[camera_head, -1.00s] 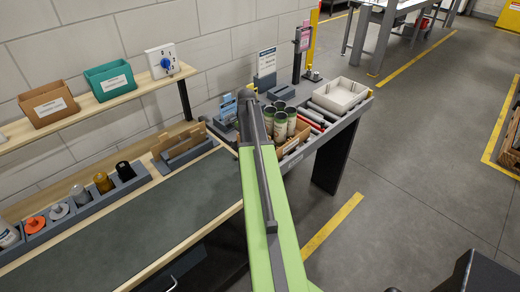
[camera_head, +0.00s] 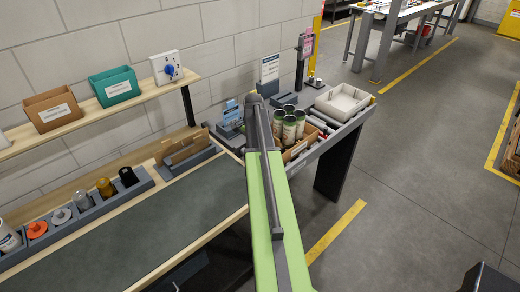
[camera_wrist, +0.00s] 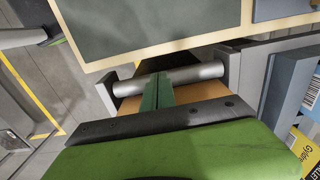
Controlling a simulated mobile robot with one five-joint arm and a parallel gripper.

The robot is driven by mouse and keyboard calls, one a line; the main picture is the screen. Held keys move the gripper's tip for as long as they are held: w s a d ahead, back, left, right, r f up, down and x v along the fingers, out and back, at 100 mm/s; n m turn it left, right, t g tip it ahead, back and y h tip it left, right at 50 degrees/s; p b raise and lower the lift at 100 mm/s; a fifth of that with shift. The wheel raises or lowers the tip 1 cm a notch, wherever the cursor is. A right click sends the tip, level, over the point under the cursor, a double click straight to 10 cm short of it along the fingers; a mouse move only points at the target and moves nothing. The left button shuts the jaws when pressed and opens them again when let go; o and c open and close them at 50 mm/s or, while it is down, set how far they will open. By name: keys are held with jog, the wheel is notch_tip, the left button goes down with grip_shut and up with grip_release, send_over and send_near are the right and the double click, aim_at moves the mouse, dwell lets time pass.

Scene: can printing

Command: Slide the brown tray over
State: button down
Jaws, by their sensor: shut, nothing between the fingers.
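The brown tray (camera_head: 309,141) sits on the roller conveyor in the head view, just right of my arm, with several green-and-white cans standing in it. Its left part is hidden behind my arm. In the wrist view, a brown surface (camera_wrist: 205,108), seemingly the tray, lies beneath and beside my gripper (camera_wrist: 157,90). The green fingers are shut together and empty, near a silver roller (camera_wrist: 190,75). I cannot tell whether they touch the brown surface. In the head view the fingers are hidden.
A pale bin (camera_head: 343,101) stands at the conveyor's far end. The workbench with a dark green mat (camera_head: 150,220) lies left, with bottles in a grey rack (camera_head: 75,220). A wall shelf (camera_head: 75,119) holds two boxes. The floor right of the conveyor is clear.

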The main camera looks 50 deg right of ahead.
notch_tip(320, 180, up, 10)
jog(key=a+p, duration=0.1)
jog(key=p, duration=0.9)
jog(key=a+f+n+b, duration=0.2)
jog(key=a+n, duration=0.4)
jog(key=a, duration=0.9)
jog(key=a+f+n+b, duration=0.3)
jog(key=a+n, duration=0.3)
jog(key=a, duration=0.9)
jog(key=a+f+n+b, duration=0.2)
jog(key=a+n, duration=0.5)
jog(key=a, duration=0.8)
jog(key=shift+a+f+b, duration=0.3)
jog(key=shift+a+b, duration=0.05)
jog(key=shift+a, duration=0.15)
